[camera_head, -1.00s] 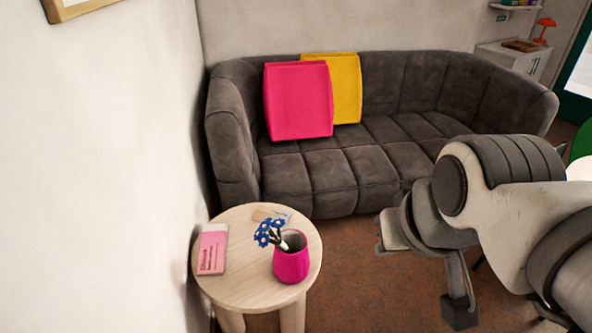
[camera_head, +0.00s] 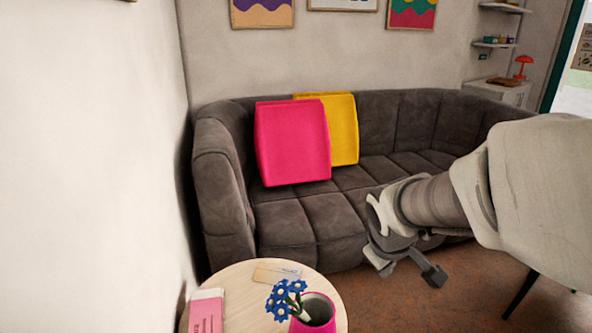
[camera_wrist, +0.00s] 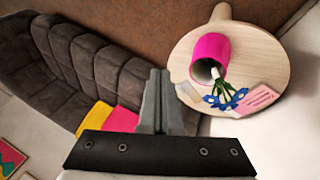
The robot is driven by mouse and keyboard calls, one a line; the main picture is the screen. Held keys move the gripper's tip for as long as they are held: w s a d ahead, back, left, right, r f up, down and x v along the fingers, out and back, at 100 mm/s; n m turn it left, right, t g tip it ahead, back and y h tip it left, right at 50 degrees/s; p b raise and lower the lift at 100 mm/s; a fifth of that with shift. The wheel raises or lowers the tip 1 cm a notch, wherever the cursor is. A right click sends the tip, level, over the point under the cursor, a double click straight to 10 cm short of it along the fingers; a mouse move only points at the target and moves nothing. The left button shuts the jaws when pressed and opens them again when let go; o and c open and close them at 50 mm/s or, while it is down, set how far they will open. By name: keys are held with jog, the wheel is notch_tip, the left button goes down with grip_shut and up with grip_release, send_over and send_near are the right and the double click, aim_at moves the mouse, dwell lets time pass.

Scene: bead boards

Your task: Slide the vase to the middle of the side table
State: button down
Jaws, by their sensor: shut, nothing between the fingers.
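The vase (camera_head: 318,318) is a bright pink pot holding blue flowers (camera_head: 287,299). It stands upright on the round pale-wood side table (camera_head: 235,284), off centre toward the right; the picture's bottom edge cuts it off. The wrist view shows the whole vase (camera_wrist: 210,49) near the left rim of the tabletop (camera_wrist: 262,55). My gripper (camera_head: 434,275) is above the floor, right of the table and apart from the vase. In the wrist view, my gripper's fingers (camera_wrist: 159,76) are together and empty.
A pink-and-white book (camera_head: 207,312) lies at the table's left, and a small card (camera_head: 277,271) lies at the back. A grey sofa (camera_head: 290,223) with pink (camera_head: 292,143) and yellow (camera_head: 343,128) cushions stands behind. A white wall (camera_head: 90,170) is close on the left.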

notch_tip(320, 180, down, 26)
jog(key=w+n+g+y+b, duration=0.1)
jog(key=w+n+g+y, duration=0.15)
jog(key=n+y, duration=0.3)
jog(key=shift+w+a+f+b, duration=0.5)
jog(key=shift+a+f+b, duration=0.5)
jog(key=shift+f, duration=0.5)
jog(key=shift+w+a+f+b, duration=0.5)
jog(key=shift+a+f+b, duration=0.25)
jog(key=shift+f+b, duration=0.6)
jog(key=shift+w+a+f+b, duration=0.5)
jog(key=shift+a+f+b, duration=0.4)
jog(key=shift+f, duration=0.75)
jog(key=w+a, duration=0.3)
jog(key=a, duration=0.1)
jog(key=w+a, duration=0.3)
jog(key=a, duration=0.2)
jog(key=w+a, duration=0.3)
jog(key=a, duration=0.2)
jog(key=shift+w+a+b, duration=0.1)
jog(key=shift+w+b, duration=0.2)
